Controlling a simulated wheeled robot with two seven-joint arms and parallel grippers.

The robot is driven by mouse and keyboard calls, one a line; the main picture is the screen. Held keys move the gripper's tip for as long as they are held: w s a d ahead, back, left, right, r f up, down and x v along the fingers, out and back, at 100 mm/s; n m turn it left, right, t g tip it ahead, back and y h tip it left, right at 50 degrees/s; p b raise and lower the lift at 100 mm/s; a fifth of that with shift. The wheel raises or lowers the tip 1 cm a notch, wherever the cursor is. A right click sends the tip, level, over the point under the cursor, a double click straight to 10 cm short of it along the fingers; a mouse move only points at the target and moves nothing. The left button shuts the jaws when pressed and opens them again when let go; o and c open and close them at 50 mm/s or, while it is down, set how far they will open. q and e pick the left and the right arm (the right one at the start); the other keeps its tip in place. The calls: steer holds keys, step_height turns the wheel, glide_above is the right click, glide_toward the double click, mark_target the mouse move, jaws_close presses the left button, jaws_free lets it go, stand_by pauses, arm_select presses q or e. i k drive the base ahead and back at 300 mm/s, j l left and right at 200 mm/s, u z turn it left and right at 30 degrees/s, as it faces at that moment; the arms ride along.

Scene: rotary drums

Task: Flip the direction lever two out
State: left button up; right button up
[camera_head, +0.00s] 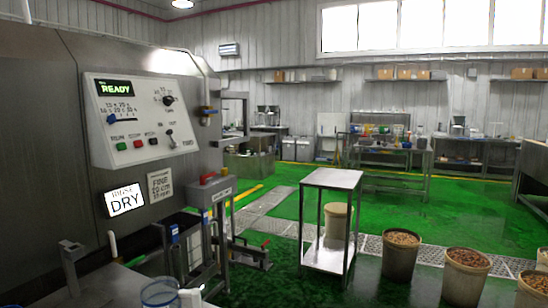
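A pale, sloped control panel (140,120) is fixed to the big grey metal machine at the left. I cannot tell which of these is direction lever two. Neither of my grippers is in view, and nothing touches the panel.
A green READY display (115,88) and a lit DRY sign (124,200) are on the machine. Below the panel stand metal frames with a red-handled part (208,180).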

mark_target(174, 145)
steer(key=i+u, duration=0.5)
steer(key=u, duration=0.2)
steer(key=i+l, duration=0.1)
steer(key=l, duration=0.3)
steer(key=i+l, duration=0.1)
steer(key=l, duration=0.25)
steer(key=i+l, duration=0.15)
steer(key=l, duration=0.25)
steer(key=i+l+z, duration=0.1)
steer(key=l, duration=0.3)
steer(key=i+l, duration=0.1)
steer(key=l, duration=0.25)
